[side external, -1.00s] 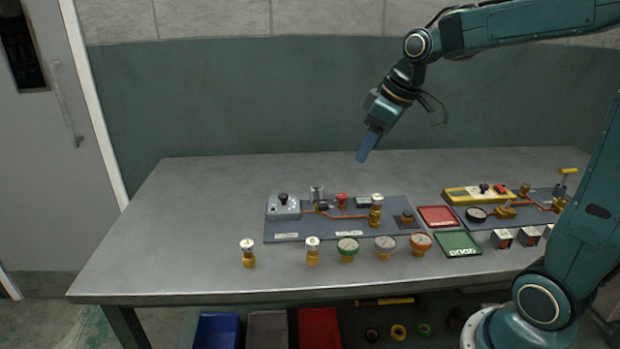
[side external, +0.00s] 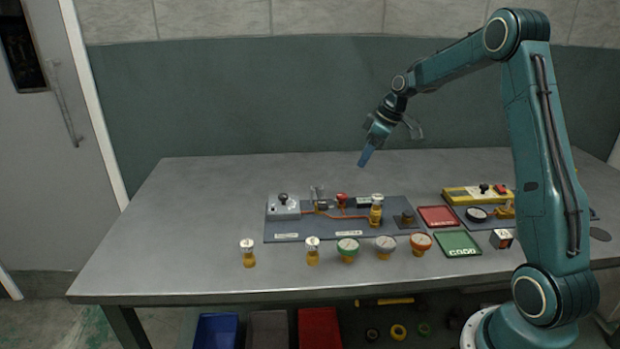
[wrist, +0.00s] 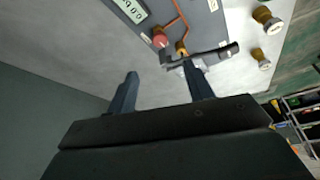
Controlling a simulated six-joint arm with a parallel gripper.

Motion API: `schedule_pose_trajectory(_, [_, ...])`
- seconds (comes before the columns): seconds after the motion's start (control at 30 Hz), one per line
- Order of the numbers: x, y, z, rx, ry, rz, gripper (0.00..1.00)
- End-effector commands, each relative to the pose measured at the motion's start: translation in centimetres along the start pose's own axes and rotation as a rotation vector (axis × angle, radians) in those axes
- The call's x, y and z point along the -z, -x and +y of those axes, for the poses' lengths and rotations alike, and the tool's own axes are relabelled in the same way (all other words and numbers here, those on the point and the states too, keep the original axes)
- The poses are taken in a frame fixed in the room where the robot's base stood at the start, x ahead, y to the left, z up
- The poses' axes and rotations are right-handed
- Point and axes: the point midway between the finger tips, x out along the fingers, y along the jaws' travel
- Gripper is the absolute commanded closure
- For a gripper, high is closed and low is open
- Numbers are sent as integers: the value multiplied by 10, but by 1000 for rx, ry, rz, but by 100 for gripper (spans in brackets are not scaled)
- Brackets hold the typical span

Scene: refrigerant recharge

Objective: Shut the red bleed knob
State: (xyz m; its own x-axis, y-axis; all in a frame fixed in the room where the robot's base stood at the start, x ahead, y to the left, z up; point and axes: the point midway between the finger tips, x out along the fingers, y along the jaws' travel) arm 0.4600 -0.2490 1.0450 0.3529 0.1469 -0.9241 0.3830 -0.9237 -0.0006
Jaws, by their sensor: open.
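The red bleed knob (side external: 341,198) sits on the blue-grey board (side external: 291,236), at the back middle of it. In the wrist view the red knob (wrist: 160,41) shows near the top, between and beyond the two fingertips. My gripper (side external: 365,158) is above and behind the board, up and right of the knob in the side view, pointing down. In the wrist view my gripper (wrist: 160,72) has its fingers spread with nothing between them. A similar red knob (side external: 501,188) is on the yellow unit at the right.
A grey box with a black knob (side external: 284,206) is left on the board. A brass-necked cylinder (side external: 376,211) stands right of the red knob. Several brass fittings and gauges (side external: 348,250) line the front. Red (side external: 437,216) and green (side external: 457,243) trays lie right. The table's left is clear.

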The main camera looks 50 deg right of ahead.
Motion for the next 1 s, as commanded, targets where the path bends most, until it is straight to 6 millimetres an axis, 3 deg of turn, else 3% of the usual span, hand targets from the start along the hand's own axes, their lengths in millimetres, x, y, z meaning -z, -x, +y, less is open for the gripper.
schedule_pose_trajectory(0.27, [0,-3,0,0,1,1,48])
schedule_pose_trajectory(0.47, [0,-17,0,2,0,0,48])
schedule_pose_trajectory(1.0, [0,-95,0,2,0,-2,48])
